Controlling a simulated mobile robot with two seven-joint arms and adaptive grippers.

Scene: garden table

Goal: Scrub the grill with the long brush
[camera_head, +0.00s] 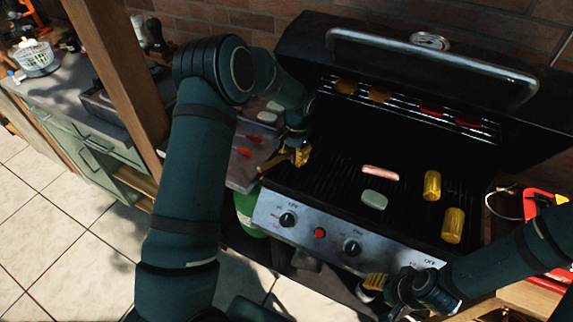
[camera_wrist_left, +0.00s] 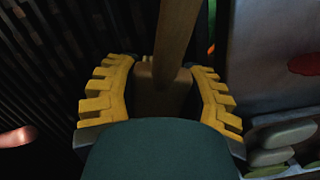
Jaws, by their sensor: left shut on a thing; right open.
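The grill (camera_head: 330,180) stands open, with its lid raised and a dark grate across the middle. My left gripper (camera_head: 297,156) is at the grill's left edge, by the side shelf. In the left wrist view my left gripper (camera_wrist_left: 160,95) is shut on the long brush (camera_wrist_left: 176,40), whose wooden handle runs up between the yellow fingers. The brush is mostly hidden by the arm in the head view, and its bristles cannot be made out.
On the grate lie a sausage (camera_head: 380,173), a pale patty (camera_head: 374,200) and two corn cobs (camera_head: 432,185) (camera_head: 453,225). The upper rack (camera_head: 405,105) holds several pieces of food. More food lies on the left side shelf (camera_head: 243,178). The grate's left part looks clear.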

